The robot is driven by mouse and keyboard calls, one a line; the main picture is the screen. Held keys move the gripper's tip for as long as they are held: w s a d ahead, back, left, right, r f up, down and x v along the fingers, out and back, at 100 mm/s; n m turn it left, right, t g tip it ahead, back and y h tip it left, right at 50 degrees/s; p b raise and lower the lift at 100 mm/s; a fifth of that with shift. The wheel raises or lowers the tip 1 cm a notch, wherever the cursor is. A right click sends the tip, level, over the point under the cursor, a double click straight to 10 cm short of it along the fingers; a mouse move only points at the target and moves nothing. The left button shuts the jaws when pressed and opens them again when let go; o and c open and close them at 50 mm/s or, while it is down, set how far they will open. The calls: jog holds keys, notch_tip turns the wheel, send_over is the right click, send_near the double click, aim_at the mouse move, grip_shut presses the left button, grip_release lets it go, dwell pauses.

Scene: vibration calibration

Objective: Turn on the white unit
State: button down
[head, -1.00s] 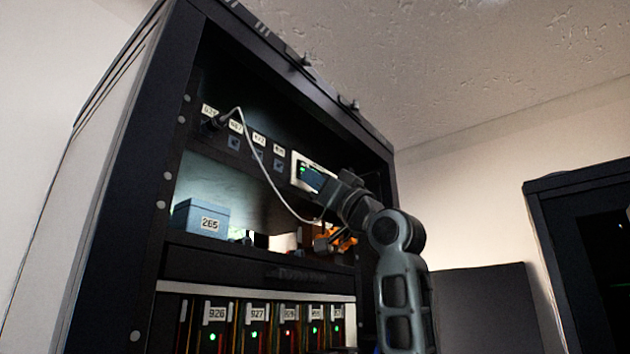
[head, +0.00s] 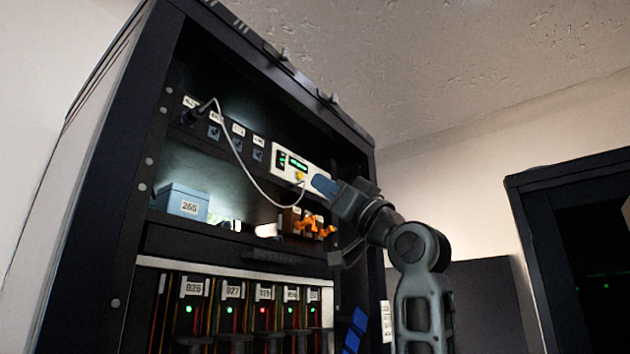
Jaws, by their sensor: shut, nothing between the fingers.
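The white unit (head: 285,158) is mounted on the upper panel inside the black rack. Its small display glows green, and a yellow part shows on its face below the display. A pale cable runs from a plug at the panel's left end and hangs in a loop up to the unit. My gripper (head: 322,187) is shut and empty at the unit's lower right. Its blue tip covers part of the unit's right side; I cannot tell whether it touches.
A blue box (head: 181,203) labelled 265 stands on the shelf at left. An orange item (head: 314,225) sits on the shelf below the unit. A row of modules with lights (head: 230,309) fills the lower rack. The rack's right post (head: 372,240) is close to my arm.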

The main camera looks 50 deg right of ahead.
jog(key=v, duration=0.3)
jog(key=shift+w+f, duration=0.2)
jog(key=shift+w, duration=0.05)
dwell(0.4)
